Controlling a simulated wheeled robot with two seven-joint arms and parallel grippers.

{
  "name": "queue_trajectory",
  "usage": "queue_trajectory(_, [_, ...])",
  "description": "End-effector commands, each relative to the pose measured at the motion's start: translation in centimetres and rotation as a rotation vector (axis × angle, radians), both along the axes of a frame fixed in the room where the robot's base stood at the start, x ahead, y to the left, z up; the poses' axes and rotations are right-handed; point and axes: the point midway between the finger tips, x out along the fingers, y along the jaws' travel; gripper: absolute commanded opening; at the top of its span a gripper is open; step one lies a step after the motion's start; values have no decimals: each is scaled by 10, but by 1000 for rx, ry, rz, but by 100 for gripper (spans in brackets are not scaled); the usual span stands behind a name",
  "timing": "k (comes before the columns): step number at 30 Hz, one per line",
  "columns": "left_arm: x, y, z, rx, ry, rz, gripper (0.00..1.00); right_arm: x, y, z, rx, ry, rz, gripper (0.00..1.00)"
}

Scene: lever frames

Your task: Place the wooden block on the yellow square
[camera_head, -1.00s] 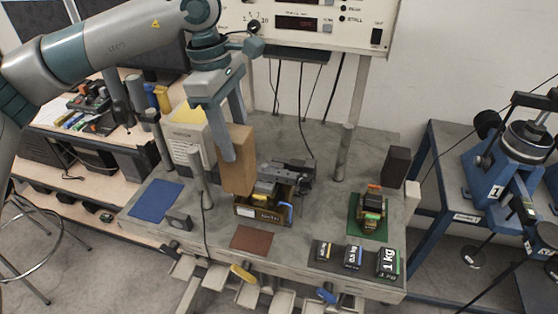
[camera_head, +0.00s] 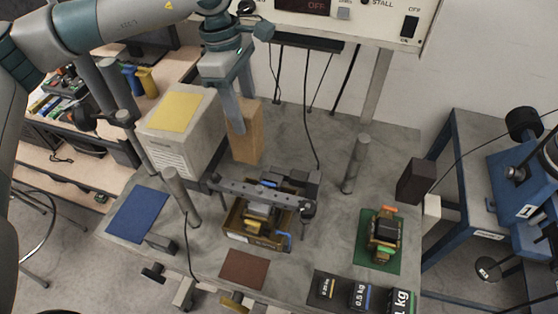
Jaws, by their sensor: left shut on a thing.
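The wooden block (camera_head: 247,134) is a light brown upright block in the upper middle of the head view. My left gripper (camera_head: 242,112) is shut on it from above and holds it by its upper part. Part of the block is hidden behind the fingers. The yellow square (camera_head: 177,111) lies on top of a light grey box (camera_head: 183,150), to the left of the block. The block is apart from the square. Whether the block's lower end touches anything cannot be told. My right gripper is not in view.
A tool box (camera_head: 248,243) with metal parts lies below the block. A blue square (camera_head: 138,213), a brown-red square (camera_head: 244,269) and a green square (camera_head: 369,258) lie on the grey table (camera_head: 330,217). Upright posts (camera_head: 181,196) stand near the box. Black weights (camera_head: 361,295) line the front right.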

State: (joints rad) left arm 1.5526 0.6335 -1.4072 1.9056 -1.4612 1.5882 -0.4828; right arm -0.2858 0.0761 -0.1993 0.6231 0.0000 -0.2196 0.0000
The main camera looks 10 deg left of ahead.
Motion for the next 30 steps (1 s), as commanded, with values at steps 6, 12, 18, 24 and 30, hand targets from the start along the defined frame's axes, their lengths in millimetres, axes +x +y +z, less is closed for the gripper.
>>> queue_trajectory(6, [-1, 0, -11, -1, -2, -2, 0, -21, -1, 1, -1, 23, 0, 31])
queue_trajectory(12, [0, 0, -11, -1, -2, -2, 0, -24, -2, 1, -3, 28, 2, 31])
queue_trajectory(18, [-1, 0, -15, 0, 1, -1, 0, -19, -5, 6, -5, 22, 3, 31])
queue_trajectory(24, [-1, 0, -38, -1, 2, 0, 0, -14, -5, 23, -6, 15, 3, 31])
queue_trajectory(30, [-1, 0, -66, -1, 1, -1, 0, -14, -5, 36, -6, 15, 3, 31])
